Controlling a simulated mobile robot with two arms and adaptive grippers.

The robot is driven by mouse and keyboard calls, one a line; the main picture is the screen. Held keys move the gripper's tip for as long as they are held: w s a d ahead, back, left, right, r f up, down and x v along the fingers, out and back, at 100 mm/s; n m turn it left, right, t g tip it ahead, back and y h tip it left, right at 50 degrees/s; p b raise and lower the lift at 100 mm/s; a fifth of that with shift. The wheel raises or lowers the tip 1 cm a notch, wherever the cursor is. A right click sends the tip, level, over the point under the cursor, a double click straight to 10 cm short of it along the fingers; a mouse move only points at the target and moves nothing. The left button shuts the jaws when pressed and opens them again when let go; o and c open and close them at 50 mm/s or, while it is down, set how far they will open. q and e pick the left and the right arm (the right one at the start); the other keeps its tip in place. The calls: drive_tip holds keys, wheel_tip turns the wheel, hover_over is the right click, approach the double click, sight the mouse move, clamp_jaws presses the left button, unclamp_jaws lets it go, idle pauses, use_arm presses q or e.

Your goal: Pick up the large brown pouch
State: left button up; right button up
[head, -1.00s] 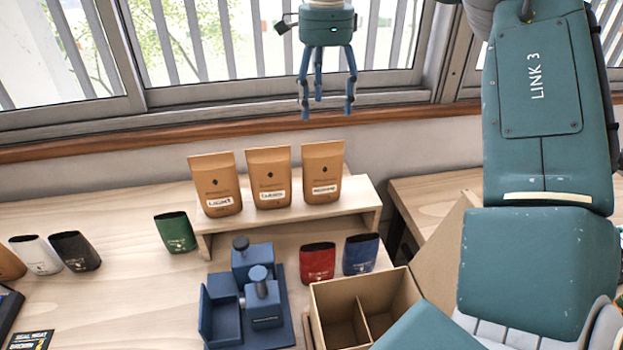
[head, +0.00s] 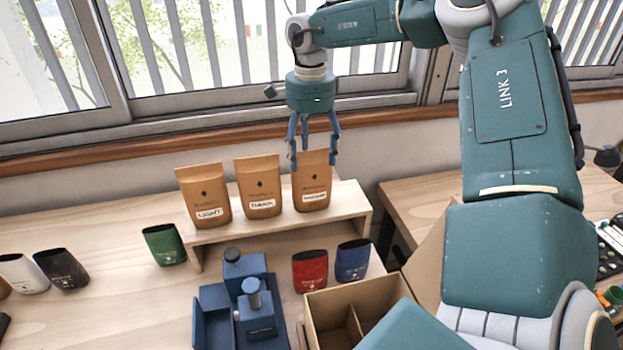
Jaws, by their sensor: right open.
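Three large brown pouches stand upright in a row on a low wooden riser: the left one (head: 203,196) with a label that seems to read "LIGHT", the middle one (head: 258,186), and the right one (head: 311,186). The middle and right labels are too blurred to read surely. My right gripper (head: 314,163) is open and points down at the right pouch. Its fingertips overlap the pouch's top in the picture; I cannot tell whether they touch it. My left gripper is not in view.
Red (head: 310,270) and blue (head: 352,260) small pouches stand before the riser (head: 344,212), a green one (head: 164,244) to its left. A blue device (head: 240,308) and a divided cardboard box (head: 403,292) are in front. The window (head: 240,80) is behind.

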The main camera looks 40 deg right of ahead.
drive_tip(key=shift+d+f, duration=0.1)
drive_tip(key=shift+f, duration=0.65)
clamp_jaws()
drive_tip(key=shift+w+r, duration=0.1)
drive_tip(key=shift+r, duration=0.1)
